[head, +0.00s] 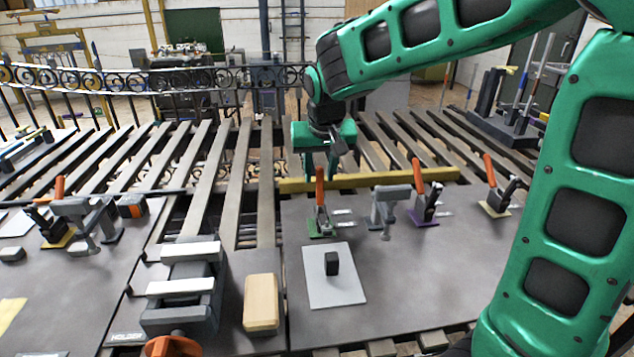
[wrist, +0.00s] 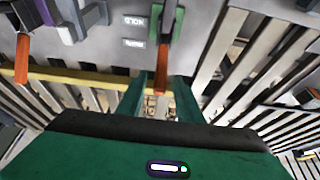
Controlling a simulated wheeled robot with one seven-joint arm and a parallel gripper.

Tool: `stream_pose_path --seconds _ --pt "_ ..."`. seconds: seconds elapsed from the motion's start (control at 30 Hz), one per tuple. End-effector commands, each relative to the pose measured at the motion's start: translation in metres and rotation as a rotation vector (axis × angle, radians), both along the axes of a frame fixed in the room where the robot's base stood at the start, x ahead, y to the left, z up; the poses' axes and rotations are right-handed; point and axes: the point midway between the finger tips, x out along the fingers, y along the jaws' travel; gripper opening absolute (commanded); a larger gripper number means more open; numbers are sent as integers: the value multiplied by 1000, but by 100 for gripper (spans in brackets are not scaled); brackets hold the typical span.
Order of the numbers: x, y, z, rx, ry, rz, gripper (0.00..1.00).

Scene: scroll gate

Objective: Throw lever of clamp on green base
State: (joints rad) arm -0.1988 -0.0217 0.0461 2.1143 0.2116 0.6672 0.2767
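The clamp on the green base (head: 319,222) stands near the back edge of the grey table. Its orange lever (head: 319,186) points upright. In the wrist view the green base (wrist: 178,30) is at the top, and the orange lever (wrist: 162,68) comes down toward the space between my fingers. My gripper (head: 319,172) is open, just behind and above the lever in the head view. In the wrist view my gripper (wrist: 163,82) has its fingers on either side of the lever's end. I cannot tell whether either finger touches it.
A clamp on a purple base (head: 424,217) and one on a cream base (head: 495,208) stand to the right. A grey bracket (head: 387,208) stands between green and purple. A yellow bar (head: 385,178) runs behind. A white plate with a black block (head: 332,264) lies in front.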

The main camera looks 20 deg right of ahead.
Motion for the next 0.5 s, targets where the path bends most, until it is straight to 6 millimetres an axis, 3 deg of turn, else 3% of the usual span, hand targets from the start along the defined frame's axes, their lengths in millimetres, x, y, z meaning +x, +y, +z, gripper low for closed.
stream_pose_path --seconds 0.2,0.5 --pt "10 -2 -28 -1 2 0 33" --pt "15 -3 -37 1 0 0 33"
